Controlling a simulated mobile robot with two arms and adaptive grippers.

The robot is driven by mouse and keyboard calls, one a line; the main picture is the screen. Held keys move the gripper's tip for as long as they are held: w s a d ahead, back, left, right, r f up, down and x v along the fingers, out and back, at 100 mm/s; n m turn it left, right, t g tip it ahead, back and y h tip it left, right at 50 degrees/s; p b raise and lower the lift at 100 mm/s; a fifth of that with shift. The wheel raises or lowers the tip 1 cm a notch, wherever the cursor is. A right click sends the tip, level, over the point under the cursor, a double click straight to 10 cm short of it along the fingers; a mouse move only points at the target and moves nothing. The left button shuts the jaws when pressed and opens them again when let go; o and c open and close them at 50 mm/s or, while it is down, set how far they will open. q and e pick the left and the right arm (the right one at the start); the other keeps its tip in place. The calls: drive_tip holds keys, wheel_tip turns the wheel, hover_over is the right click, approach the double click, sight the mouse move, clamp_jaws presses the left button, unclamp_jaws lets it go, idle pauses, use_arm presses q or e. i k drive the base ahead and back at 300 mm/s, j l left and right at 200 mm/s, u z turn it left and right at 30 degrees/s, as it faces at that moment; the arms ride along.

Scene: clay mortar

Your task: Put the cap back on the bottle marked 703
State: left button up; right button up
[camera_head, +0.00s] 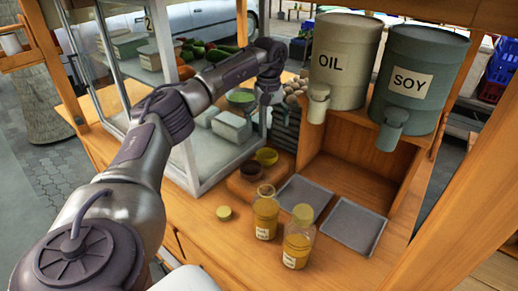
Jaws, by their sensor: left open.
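A small round yellow cap (224,213) lies on the wooden counter, left of the bottles and apart from them. Two glass bottles with yellow-orange contents stand upright on the counter. The left bottle (265,220) appears to have an open neck. The right bottle (298,245), nearer to me, has a yellow cap on top. Both carry small white labels, too small to read, so I cannot tell which is 703. My left gripper (266,116) points down beside the glass case, well behind and above the cap and bottles. It is open, with nothing visible in it. My right gripper is out of view.
Two dispensers marked OIL (344,62) and SOY (420,80) stand on a wooden shelf (345,135) behind the bottles. Two grey trays (357,226) lie right of the bottles. Small bowls (266,156) sit behind them. A glass case (180,165) with food containers stands left.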

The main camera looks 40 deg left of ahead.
sight(267, 203)
drive_tip(key=k, duration=1.5)
